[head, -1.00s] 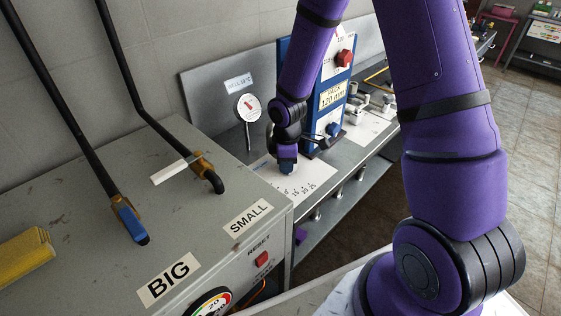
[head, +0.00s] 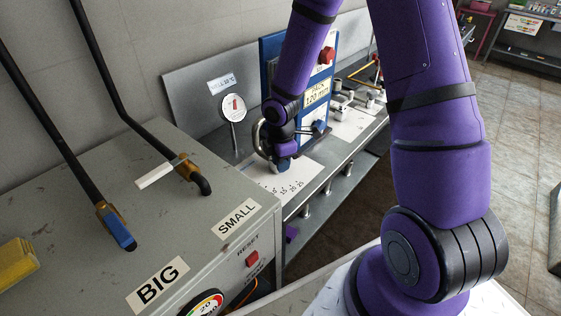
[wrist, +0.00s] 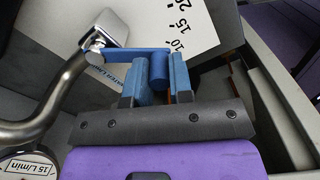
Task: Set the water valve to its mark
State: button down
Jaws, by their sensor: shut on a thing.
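The water valve shows in the wrist view as a blue lever (wrist: 128,54) joined to a metal block (wrist: 108,31) at the end of a curved chrome pipe (wrist: 60,95). My gripper (wrist: 157,77) is shut on the lever's blue upright grip, which sits between the blue fingers. A white scale plate (wrist: 205,25) with numbers lies beneath, and the lever's outer end is by the 10. In the head view my gripper (head: 283,163) is low over the scale plate (head: 283,181) and hides most of the lever. A round sign (wrist: 28,166) reads 15 L/min.
A round white dial (head: 233,107) on a post stands behind the plate. A blue panel with a red knob (head: 327,56) stands close behind my arm. A grey cabinet (head: 75,190) with two black pipes fills the left. Open floor (head: 515,130) lies at the right.

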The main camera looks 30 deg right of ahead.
jog(key=c, duration=1)
grip_release()
jog(key=shift+r, duration=0.15)
notch_tip(320, 180, up, 11)
jog(key=shift+f, duration=0.2)
jog(key=s+d+r+m+t+h, duration=0.1)
jog(key=s+r+m, duration=0.4)
jog(key=r, duration=0.4)
jog(key=s+d+r+m+t+h, duration=0.1)
jog(key=s+r+m, duration=0.35)
jog(key=r, duration=0.35)
jog(key=s+r+m+t, duration=0.1)
jog(key=s+r+m, duration=0.1)
jog(key=s, duration=0.2)
jog(key=s+r+m+t+y, duration=0.1)
jog(key=s+r+m, duration=0.2)
jog(key=s, duration=0.2)
jog(key=s+r+m+t+y, duration=0.1)
jog(key=s+r+m, duration=0.2)
jog(key=s, duration=0.1)
jog(key=shift+s+d, duration=0.15)
jog(key=shift+s, duration=0.1)
